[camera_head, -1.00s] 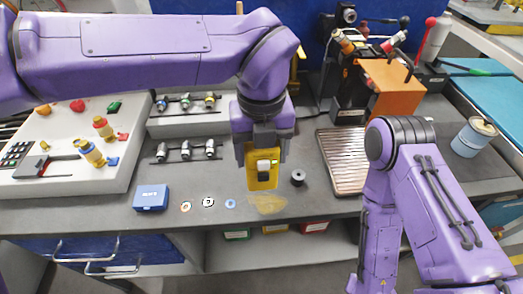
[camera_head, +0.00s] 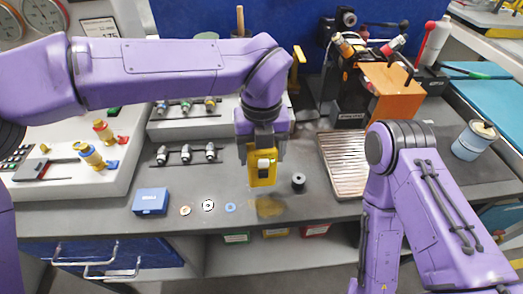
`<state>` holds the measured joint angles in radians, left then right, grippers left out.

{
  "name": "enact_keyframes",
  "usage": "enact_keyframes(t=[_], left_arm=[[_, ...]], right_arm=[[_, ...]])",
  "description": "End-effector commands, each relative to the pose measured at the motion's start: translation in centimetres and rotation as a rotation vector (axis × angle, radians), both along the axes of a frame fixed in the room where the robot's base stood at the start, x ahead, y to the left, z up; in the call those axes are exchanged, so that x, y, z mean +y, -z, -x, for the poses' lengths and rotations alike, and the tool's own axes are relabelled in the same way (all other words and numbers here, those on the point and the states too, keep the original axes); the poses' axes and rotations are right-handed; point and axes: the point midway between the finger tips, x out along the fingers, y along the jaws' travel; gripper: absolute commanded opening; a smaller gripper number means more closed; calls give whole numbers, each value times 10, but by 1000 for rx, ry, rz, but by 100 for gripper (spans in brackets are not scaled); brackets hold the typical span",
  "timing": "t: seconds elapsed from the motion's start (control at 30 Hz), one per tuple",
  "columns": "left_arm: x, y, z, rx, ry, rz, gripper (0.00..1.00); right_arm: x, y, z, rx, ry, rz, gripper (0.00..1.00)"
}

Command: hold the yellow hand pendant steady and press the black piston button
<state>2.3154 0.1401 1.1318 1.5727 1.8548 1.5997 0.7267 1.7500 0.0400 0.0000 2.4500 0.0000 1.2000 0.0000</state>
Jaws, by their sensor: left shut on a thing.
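The yellow hand pendant (camera_head: 262,180) hangs in my left gripper (camera_head: 264,158) above the front middle of the grey bench. The gripper is shut on it. A pale, light-coloured part with a green spot shows on the pendant's face. I cannot make out the black piston button on the pendant for sure. A short black cylinder (camera_head: 298,182) stands on the bench just right of the pendant, apart from it. My right arm stands at the right with its elbow raised; its gripper is out of view.
A blue box (camera_head: 150,201) and several small rings lie at the bench's front left. A ribbed tray (camera_head: 343,163) lies right of the pendant. An orange machine (camera_head: 391,90) stands behind it. A blue-grey can (camera_head: 474,141) stands far right. A control panel is at the left.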

Motion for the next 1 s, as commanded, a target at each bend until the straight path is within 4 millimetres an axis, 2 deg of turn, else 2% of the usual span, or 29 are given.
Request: enact_keyframes(t=[1.0], left_arm=[[-4, 41, -45, 0, -1, 0, 25]], right_arm=[[0, -5, 0, 0, 0, 0, 0]])
